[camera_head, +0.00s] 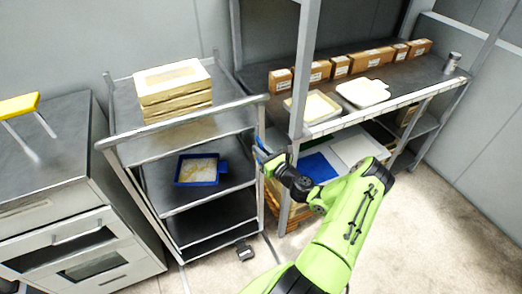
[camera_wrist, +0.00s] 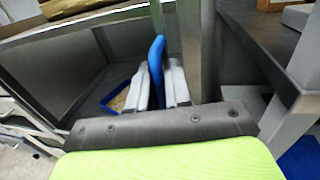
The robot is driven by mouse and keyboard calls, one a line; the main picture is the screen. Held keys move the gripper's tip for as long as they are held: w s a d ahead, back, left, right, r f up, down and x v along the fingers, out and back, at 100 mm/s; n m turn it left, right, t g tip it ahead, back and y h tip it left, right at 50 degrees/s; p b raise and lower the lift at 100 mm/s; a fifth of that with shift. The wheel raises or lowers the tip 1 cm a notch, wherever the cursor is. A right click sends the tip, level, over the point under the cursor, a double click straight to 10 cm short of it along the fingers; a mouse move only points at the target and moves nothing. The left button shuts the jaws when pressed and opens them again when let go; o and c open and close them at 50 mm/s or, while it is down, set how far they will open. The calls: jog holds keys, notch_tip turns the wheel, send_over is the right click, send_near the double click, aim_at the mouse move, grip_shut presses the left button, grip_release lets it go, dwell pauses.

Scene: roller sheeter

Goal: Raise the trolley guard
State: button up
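The metal trolley (camera_head: 150,157) stands between the grey cabinet and the shelving rack. A pale rail (camera_head: 180,124) runs across its front at top-shelf level, perhaps the guard. My gripper (camera_head: 262,152) is at the trolley's right front, below the rail's right end. In the wrist view, a curved blue handle (camera_wrist: 156,60) stands between the fingers of my gripper (camera_wrist: 160,85). The fingers are close together with the handle filling the gap, so they look shut on it. What the handle joins to is hidden.
Stacked boxes (camera_head: 173,90) lie on the trolley's top shelf and a blue tray (camera_head: 201,170) below. The rack's upright post (camera_head: 303,70) stands close to my gripper. The rack holds cartons (camera_head: 365,59) and pale trays (camera_head: 362,92). A cabinet (camera_head: 60,185) flanks the left.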

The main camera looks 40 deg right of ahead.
jog(key=shift+o, duration=0.9)
jog(key=shift+r, duration=0.3)
jog(key=shift+f, duration=0.1)
jog(key=shift+s, duration=0.3)
jog(key=s+a, duration=0.1)
jog(key=s, duration=1.4)
jog(key=shift+a+p, duration=0.2)
jog(key=shift+p, duration=0.25)
